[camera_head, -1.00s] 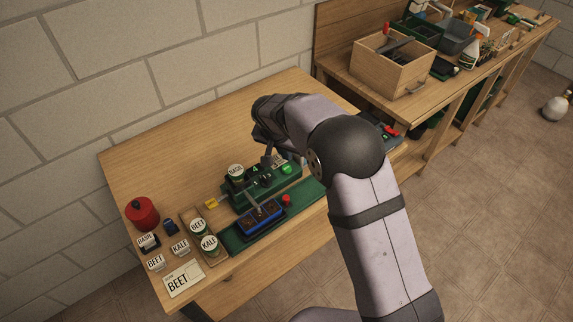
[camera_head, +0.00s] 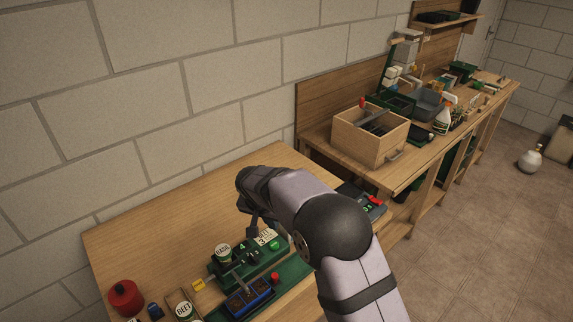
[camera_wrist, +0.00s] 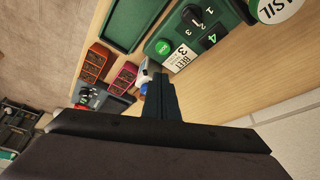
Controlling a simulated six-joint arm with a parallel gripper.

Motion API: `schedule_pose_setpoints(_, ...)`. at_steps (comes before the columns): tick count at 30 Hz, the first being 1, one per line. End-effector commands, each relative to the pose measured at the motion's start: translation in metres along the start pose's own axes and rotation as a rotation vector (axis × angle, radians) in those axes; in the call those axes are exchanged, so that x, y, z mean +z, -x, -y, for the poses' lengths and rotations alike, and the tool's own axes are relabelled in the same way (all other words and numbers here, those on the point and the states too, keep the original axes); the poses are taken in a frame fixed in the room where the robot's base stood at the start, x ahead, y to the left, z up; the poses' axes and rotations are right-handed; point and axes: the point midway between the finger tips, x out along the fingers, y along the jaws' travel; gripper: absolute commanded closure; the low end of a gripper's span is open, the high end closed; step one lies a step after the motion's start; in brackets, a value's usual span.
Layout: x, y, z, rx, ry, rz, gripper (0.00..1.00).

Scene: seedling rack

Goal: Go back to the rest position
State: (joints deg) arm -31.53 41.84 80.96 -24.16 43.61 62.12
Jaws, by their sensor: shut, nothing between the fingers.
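My gripper (camera_wrist: 160,98) shows in the wrist view with its dark fingers together and nothing between them. In the head view my gripper (camera_head: 256,222) hangs over the table, just above and behind the green device. The green device (camera_head: 232,276) carries a round lid marked BASIL, a knob and a BEET 3 card. It also shows in the wrist view (camera_wrist: 222,32), with a green button, a dial and a label reading BEET 3. My forearm and elbow hide part of the table's right side in the head view.
A blue seedling tray (camera_head: 250,298), a red button (camera_head: 275,278), a red canister (camera_head: 126,297) and a BEET jar (camera_head: 184,308) stand on the wooden table (camera_head: 160,240). A wooden box (camera_head: 368,140) with tools stands on the bench behind. The table's back left is clear.

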Motion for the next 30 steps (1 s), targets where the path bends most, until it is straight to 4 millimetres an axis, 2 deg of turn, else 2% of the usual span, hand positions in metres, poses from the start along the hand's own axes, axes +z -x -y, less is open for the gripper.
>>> schedule_pose_setpoints(5,0.000,0.007,-0.027,0.014,0.016,0.026,1.00)
schedule_pose_setpoints(8,0.004,0.015,-0.060,0.028,0.040,0.061,1.00)
schedule_pose_setpoints(11,0.016,0.027,-0.103,0.040,0.073,0.111,1.00)
schedule_pose_setpoints(15,0.046,0.047,-0.170,0.044,0.123,0.191,1.00)
schedule_pose_setpoints(17,0.064,0.056,-0.196,0.039,0.144,0.226,1.00)
schedule_pose_setpoints(21,0.111,0.074,-0.247,0.017,0.187,0.298,1.00)
schedule_pose_setpoints(24,0.143,0.084,-0.272,-0.004,0.212,0.336,1.00)
schedule_pose_setpoints(30,0.191,0.096,-0.298,-0.039,0.245,0.383,1.00)
